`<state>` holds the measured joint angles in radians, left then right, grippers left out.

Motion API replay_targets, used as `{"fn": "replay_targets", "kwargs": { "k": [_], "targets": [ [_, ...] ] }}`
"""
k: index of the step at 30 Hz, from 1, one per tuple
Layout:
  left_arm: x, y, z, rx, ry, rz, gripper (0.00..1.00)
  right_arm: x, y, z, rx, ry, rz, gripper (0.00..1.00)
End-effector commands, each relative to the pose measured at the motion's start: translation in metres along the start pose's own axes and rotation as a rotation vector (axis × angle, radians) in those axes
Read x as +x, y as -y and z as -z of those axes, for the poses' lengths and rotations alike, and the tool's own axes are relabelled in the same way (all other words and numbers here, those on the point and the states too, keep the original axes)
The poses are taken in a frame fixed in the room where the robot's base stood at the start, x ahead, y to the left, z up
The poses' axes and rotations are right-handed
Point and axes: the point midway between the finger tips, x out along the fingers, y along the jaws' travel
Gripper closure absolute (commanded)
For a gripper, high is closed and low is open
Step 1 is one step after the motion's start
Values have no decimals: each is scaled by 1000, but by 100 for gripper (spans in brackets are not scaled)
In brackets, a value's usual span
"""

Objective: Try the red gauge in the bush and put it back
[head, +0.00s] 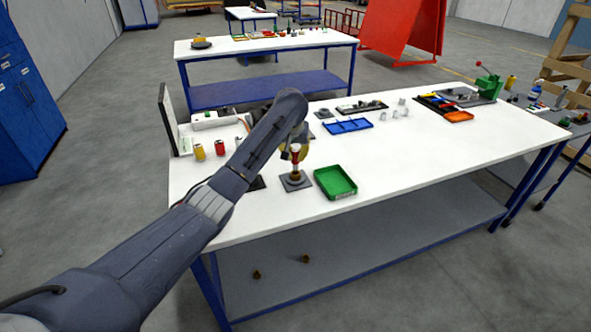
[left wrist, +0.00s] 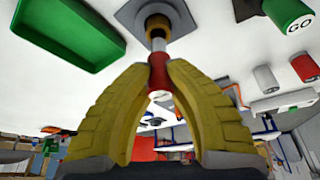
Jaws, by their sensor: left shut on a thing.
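The red gauge (left wrist: 159,72) is gripped between the yellow fingers of my left gripper (left wrist: 160,85), upright, with its grey metal pin toward the brass-coloured bush (left wrist: 157,24). The pin's end meets the bush's mouth in the left wrist view; how deep it sits I cannot tell. The bush stands on a dark grey square plate (head: 295,183) on the white table. In the head view my left gripper (head: 295,155) is right above this plate, partly hidden by my arm, with a bit of the red gauge (head: 295,168) showing. My right gripper is not in view.
A green tray (head: 335,182) lies just right of the plate. A yellow can (head: 199,152) and a red can (head: 220,148) stand to the left, near a screen (head: 169,118). A blue tray (head: 348,126) lies behind. The table's right front is clear.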

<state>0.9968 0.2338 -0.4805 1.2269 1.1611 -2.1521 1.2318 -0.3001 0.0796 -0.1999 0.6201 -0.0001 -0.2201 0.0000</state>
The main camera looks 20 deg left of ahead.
Motion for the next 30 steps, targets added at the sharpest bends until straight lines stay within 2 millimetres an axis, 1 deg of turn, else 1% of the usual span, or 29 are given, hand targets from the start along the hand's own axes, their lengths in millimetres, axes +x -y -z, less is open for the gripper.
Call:
{"fn": "replay_targets", "kwargs": {
  "k": [18,30],
  "targets": [
    [-24,0,9,1,-1,0,100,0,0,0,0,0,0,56],
    [-27,0,11,1,-1,0,100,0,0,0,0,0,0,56]
  ]
}}
